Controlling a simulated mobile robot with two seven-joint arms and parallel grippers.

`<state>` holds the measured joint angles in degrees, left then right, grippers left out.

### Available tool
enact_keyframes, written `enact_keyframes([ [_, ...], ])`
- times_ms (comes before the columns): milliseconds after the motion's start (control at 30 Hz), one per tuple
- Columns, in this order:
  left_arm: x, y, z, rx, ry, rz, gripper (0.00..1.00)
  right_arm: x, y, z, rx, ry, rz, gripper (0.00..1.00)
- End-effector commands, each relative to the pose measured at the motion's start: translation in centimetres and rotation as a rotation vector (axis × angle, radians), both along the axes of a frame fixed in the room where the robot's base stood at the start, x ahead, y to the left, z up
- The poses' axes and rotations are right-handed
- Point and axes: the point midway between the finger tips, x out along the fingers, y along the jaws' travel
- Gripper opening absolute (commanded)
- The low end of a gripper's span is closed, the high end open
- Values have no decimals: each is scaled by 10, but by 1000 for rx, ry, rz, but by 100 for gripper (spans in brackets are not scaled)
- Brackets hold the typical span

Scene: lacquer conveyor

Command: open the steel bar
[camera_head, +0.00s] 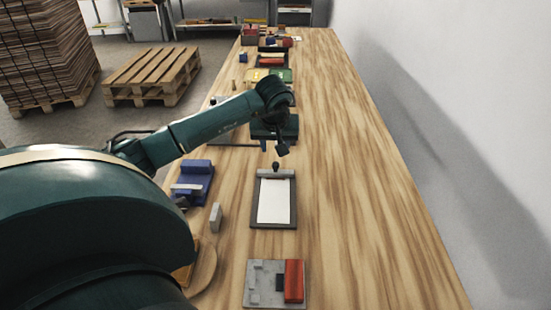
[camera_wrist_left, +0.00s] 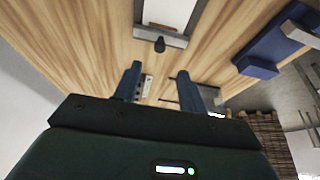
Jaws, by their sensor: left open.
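A dark board (camera_head: 258,216) with a white sheet on it lies on the wooden table. A grey steel bar (camera_head: 265,173) crosses its far end, with a black knob (camera_head: 276,165) standing at that end. The bar (camera_wrist_left: 174,41) and the knob (camera_wrist_left: 160,45) also show in the left wrist view, the knob beyond the gap between the fingertips. The bar appears to lie across the sheet's edge. My left gripper (camera_head: 281,150) is open and empty, just beyond the knob and apart from it; its two fingers show in the wrist view (camera_wrist_left: 159,72). My right gripper is not seen.
A blue device (camera_head: 199,181) and a grey upright block (camera_head: 216,217) stand left of the board. A grey plate (camera_head: 262,297) with a red block (camera_head: 293,281) lies nearer. The table's right side is clear, along a wall.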

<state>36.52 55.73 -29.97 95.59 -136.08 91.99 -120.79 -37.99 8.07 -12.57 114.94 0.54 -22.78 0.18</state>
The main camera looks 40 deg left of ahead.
Motion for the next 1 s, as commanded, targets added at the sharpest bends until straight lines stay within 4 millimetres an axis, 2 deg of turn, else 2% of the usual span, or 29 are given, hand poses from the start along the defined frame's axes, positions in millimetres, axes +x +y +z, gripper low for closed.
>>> enact_keyframes([
  [200,13,11,-44,-5,3,1,41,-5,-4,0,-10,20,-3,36],
  [400,23,19,-72,-3,1,1,41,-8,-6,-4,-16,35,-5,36],
  [600,27,22,-84,-1,-1,0,41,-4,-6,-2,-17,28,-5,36],
  [867,27,23,-85,0,-1,-1,41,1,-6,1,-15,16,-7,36],
  [1000,27,23,-85,0,-1,0,31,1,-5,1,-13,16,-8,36],
])
